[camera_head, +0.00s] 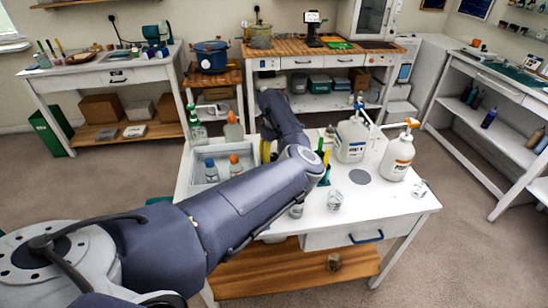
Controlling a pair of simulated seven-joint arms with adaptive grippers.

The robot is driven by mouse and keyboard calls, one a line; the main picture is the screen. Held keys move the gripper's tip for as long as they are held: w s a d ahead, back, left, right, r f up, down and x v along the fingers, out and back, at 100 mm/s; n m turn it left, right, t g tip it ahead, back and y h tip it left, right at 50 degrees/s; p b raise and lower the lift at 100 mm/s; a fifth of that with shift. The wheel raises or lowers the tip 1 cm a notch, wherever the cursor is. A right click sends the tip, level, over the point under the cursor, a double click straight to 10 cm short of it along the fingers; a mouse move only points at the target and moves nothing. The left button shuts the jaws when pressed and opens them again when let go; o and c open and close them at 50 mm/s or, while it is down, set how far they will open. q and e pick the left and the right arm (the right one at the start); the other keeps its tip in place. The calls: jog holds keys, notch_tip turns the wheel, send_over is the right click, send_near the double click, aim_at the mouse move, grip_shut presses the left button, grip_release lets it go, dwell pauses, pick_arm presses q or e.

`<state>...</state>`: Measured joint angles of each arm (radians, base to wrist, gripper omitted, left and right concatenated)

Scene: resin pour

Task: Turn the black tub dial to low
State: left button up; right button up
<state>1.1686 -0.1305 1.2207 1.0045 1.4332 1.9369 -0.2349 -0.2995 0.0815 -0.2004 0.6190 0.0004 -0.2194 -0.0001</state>
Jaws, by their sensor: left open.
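A dark blue tub (211,57) with a lid stands on a small wooden-topped stand at the back, left of centre. My left arm comes in from the lower left, bends over the white table, and points away toward the back. My left gripper (268,97) is at its far end, to the right of and nearer than the tub, apart from it in the picture. It is open, though its fingers are hard to make out. My right gripper is not in view.
An olive pot (261,37) stands on the wooden-topped back bench (290,51). The white table (391,207) holds pump bottles (397,157), small cups and a tray with two bottles. A left bench (88,75) and right shelves (478,140) flank open carpet.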

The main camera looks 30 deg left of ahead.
aim_at(273, 157)
pick_arm(q)
notch_tip(273, 157, up, 11)
dwell(0.4)
jog(key=shift+f, duration=0.1)
jog(key=shift+s+a, duration=0.1)
